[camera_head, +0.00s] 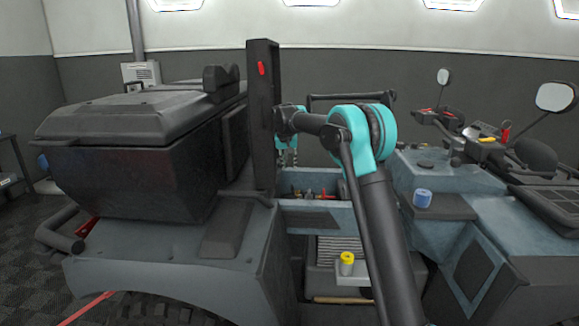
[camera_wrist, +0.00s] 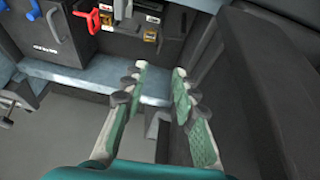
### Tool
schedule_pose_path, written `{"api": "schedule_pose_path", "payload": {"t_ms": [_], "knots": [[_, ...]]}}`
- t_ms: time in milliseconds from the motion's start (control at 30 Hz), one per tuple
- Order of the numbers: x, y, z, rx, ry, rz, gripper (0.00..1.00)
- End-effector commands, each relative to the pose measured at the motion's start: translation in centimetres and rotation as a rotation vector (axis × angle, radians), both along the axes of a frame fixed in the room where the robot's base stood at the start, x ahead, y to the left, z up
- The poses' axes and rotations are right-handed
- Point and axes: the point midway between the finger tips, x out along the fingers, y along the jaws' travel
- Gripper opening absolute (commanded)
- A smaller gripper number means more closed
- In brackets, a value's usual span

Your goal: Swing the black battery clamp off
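The clamp cannot be made out clearly in the head view.
A dark wall (camera_wrist: 245,85) is close on my gripper's right.

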Motion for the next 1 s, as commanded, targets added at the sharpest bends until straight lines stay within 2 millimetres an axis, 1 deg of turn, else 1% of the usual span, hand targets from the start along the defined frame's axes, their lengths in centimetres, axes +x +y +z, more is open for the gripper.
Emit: {"api": "schedule_pose_path", "payload": {"t_ms": [267,367,500,567,667,767,1000], "knots": [[0.0,0.0,0.1,0.001,0.000,-0.001,0.28],[-0.5,-0.3,1.4,0.014,-0.001,-0.003,0.28],[-1.8,-0.8,4.3,0.050,-0.002,-0.008,0.28],[-1.9,-0.9,4.7,0.058,-0.002,-0.009,0.28],[-1.6,-0.8,3.9,0.060,-0.002,-0.009,0.28],[-1.0,-0.8,2.5,0.059,-0.002,-0.009,0.28],[0.8,-0.8,-1.8,0.060,-0.002,-0.009,0.28]]}}
